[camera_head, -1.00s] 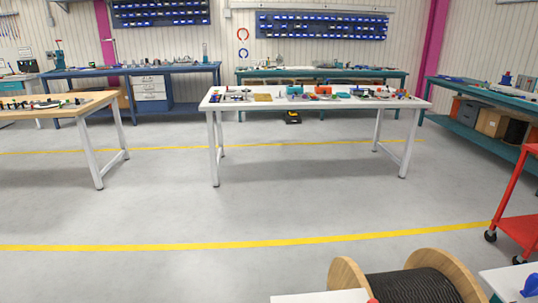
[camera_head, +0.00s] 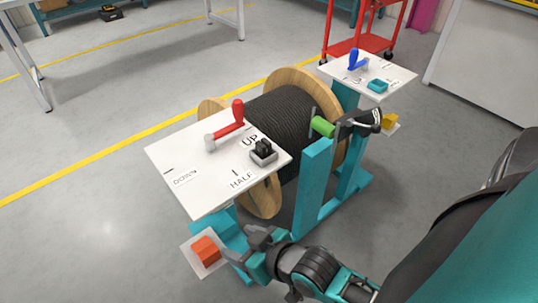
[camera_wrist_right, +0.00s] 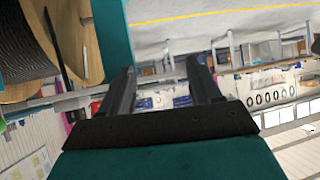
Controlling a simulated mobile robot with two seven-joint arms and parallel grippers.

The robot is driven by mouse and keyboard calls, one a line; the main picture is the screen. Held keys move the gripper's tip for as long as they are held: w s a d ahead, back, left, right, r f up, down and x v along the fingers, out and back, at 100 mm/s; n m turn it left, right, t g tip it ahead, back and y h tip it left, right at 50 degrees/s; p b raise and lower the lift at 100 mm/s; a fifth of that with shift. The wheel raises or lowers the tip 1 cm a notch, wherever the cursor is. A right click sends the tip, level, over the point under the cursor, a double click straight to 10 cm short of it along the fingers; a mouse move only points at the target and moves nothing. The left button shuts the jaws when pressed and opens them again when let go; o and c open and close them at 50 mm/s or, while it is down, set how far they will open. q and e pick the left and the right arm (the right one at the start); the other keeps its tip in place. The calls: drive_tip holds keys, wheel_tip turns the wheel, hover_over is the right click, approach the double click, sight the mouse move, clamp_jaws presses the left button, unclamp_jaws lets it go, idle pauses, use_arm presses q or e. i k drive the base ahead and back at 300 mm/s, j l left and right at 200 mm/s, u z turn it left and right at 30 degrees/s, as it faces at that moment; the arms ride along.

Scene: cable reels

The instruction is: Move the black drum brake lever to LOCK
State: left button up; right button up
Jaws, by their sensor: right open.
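The cable drum (camera_head: 285,115), black cable between wooden flanges, sits in a teal stand. A green cylinder (camera_head: 322,126) tops the near teal post (camera_head: 314,190), with a dark grey and black part (camera_head: 360,122) just right of it. I cannot tell whether this part is the brake lever. In the right wrist view a thin black bar (camera_wrist_right: 61,48) crosses the drum's wooden flange (camera_wrist_right: 82,40). No LOCK mark is readable. My right gripper (camera_head: 262,237) is low, below the near white panel. The wrist view shows its fingers (camera_wrist_right: 161,64) open and empty. My left gripper is out of view.
The near white panel (camera_head: 190,175) has a red lever (camera_head: 228,122), a black switch (camera_head: 263,151) and labels UP, HALF, DOWN. The far panel has a blue lever (camera_head: 355,60). An orange block (camera_head: 206,250) sits low at left. A red cart (camera_head: 360,42) stands behind.

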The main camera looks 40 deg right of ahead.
sight(375, 129)
drive_tip(key=k+l+z, duration=0.15)
drive_tip(key=z, duration=1.7)
